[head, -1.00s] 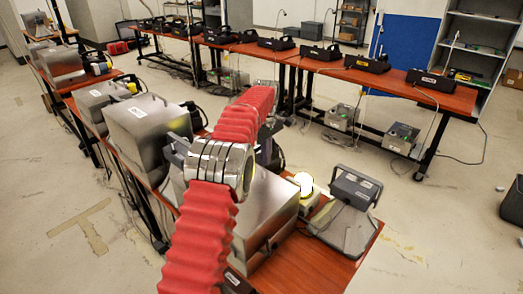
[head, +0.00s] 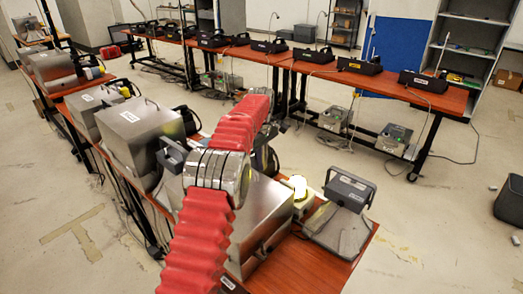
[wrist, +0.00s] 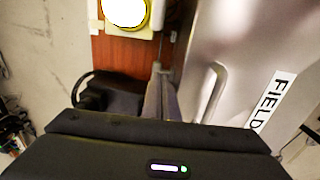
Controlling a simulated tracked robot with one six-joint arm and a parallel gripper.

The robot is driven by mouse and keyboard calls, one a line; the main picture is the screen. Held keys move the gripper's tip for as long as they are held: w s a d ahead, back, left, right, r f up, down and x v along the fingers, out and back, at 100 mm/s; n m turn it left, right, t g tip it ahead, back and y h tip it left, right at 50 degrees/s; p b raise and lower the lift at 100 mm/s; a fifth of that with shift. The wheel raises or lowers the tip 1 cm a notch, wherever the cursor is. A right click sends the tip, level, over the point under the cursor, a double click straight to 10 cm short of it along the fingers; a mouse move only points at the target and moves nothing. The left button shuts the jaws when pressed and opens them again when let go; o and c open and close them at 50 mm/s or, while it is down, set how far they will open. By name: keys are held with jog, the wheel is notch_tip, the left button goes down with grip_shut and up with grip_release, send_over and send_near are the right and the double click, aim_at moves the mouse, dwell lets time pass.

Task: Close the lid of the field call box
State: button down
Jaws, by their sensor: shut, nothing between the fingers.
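The field call box (head: 262,212) is a shiny silver metal case on the near wooden table in the head view, partly hidden by my red-sleeved arm. In the wrist view, the box (wrist: 245,50) fills the right side as a smooth metal face with a metal handle and a white "FIELD" label. I cannot tell how far its lid is open. My gripper (wrist: 161,78) shows in the wrist view with its narrow fingers together and empty, just left of the metal face; contact is unclear. In the head view the fingers are hidden behind the arm.
A cream unit with a bright round lamp (head: 299,186) and a grey device with a tilted head (head: 350,189) stand right of the box. More silver boxes (head: 140,135) line the left tables. Black phones (head: 365,76) sit on the back table. Floor at right is mostly clear.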

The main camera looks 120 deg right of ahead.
notch_tip(320, 180, up, 11)
jog(key=shift+w, duration=0.2)
dwell(0.5)
jog(key=shift+a+r, duration=0.1)
dwell(0.4)
jog(key=shift+f, duration=0.2)
notch_tip(320, 180, down, 10)
jog(key=shift+s, duration=0.3)
dwell(0.7)
jog(key=shift+r, duration=0.15)
dwell(0.3)
